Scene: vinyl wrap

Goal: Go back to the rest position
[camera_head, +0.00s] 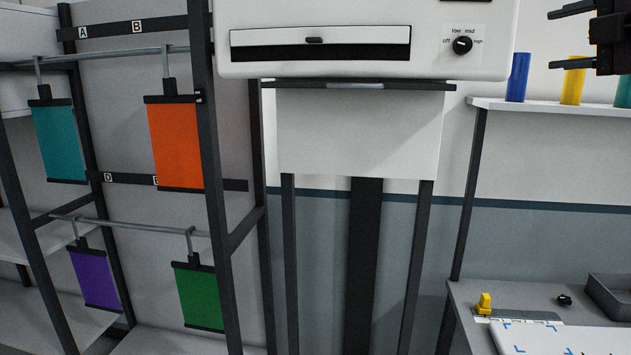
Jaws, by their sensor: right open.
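My right gripper (552,39) shows at the upper right edge of the head view. Its two dark fingers point left and stand wide apart, with nothing between them. It is raised in front of the wall, near the shelf with the coloured rolls. The rest of that arm is cut off by the picture edge. My left gripper is not in view.
A white oven-like machine (370,65) with a dial stands in the middle on a dark frame. A rack at left holds teal (58,142), orange (175,145), purple (95,278) and green (198,297) sheets. A shelf (560,106) bears rolls; a worktable (468,292) stands below.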

